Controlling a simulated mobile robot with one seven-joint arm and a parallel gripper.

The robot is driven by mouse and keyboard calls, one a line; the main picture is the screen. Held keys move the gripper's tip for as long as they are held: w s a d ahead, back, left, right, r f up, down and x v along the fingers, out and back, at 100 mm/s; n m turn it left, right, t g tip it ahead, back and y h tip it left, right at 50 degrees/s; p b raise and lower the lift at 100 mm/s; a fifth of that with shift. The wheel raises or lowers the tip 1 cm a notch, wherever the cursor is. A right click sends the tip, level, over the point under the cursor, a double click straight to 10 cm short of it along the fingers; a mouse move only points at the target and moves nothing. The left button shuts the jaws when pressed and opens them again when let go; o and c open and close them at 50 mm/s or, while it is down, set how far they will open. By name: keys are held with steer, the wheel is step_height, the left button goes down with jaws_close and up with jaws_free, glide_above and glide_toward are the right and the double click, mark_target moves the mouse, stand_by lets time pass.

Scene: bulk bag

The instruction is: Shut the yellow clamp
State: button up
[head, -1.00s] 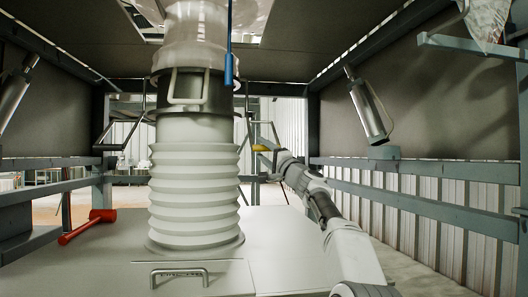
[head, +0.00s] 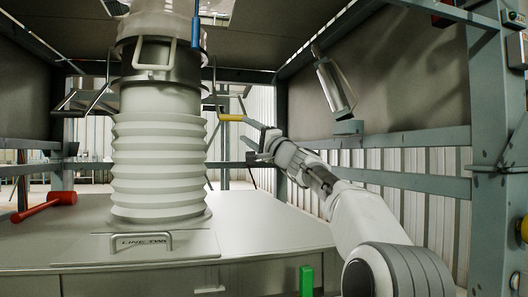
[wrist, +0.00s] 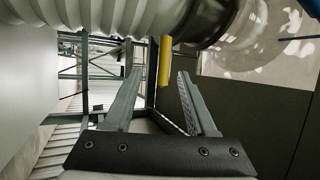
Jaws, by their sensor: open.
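The yellow clamp shows as a yellow handle (head: 231,117) on a dark lever, sticking out to the right of the dark band above the white ribbed sleeve (head: 158,165). In the wrist view the yellow handle (wrist: 165,62) stands upright beyond the fingers, in line with the gap between them. My gripper (head: 252,142) is open and empty, just below and to the right of the handle in the head view. In the wrist view both fingers of my gripper (wrist: 158,75) are spread, and no contact with the handle can be made out.
The sleeve stands on a grey table (head: 275,232) with a metal pull handle (head: 141,242) in front. A red mallet (head: 45,204) lies at the left. A blue hanging part (head: 195,31) is above. Frame posts and rails (head: 405,138) bound the right side. A grey cylinder (head: 334,85) hangs there.

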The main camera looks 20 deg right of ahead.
steer(key=v, duration=0.7)
steer(key=shift+s, duration=0.3)
steer(key=shift+d+f, duration=0.1)
